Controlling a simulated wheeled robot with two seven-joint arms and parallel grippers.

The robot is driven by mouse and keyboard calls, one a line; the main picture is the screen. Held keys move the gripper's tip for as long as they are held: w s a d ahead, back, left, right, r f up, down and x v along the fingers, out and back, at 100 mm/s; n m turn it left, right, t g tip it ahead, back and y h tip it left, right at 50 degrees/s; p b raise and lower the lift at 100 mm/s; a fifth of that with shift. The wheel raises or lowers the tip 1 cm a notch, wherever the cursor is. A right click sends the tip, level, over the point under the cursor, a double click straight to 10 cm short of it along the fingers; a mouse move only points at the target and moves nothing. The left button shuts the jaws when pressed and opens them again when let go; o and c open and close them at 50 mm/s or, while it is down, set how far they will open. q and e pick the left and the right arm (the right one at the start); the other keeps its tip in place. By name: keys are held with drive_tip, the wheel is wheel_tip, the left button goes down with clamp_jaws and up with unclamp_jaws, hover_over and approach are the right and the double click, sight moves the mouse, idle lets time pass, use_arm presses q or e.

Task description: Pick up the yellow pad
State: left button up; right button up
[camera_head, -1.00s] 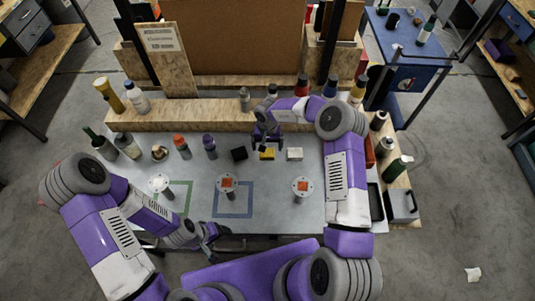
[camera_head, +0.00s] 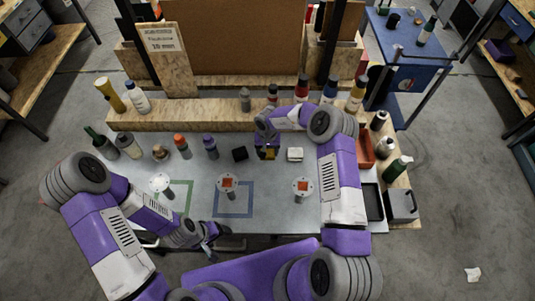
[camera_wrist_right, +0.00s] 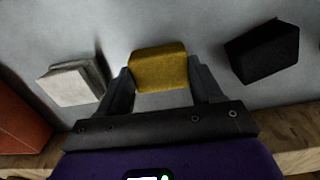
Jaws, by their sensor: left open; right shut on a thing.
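The yellow pad (camera_wrist_right: 160,68) sits between the two fingers of my right gripper (camera_wrist_right: 160,85) in the right wrist view. The fingers press on its sides, and the grey table shows around it. In the head view the yellow pad (camera_head: 268,155) is mostly covered by my right gripper (camera_head: 267,152), which points down at the table. I cannot tell whether the pad is lifted off the table. My left gripper (camera_head: 211,240) is open and empty near the table's front edge.
A black block (camera_head: 240,153) and a white block (camera_head: 295,154) lie on either side of the pad. Several bottles line the wooden ledge (camera_head: 200,114) behind.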

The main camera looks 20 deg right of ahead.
wheel_tip(320, 180, up, 10)
idle(0.6)
drive_tip(key=o, duration=0.4)
drive_tip(key=shift+c, duration=1.4)
drive_tip(key=shift+s, duration=0.1)
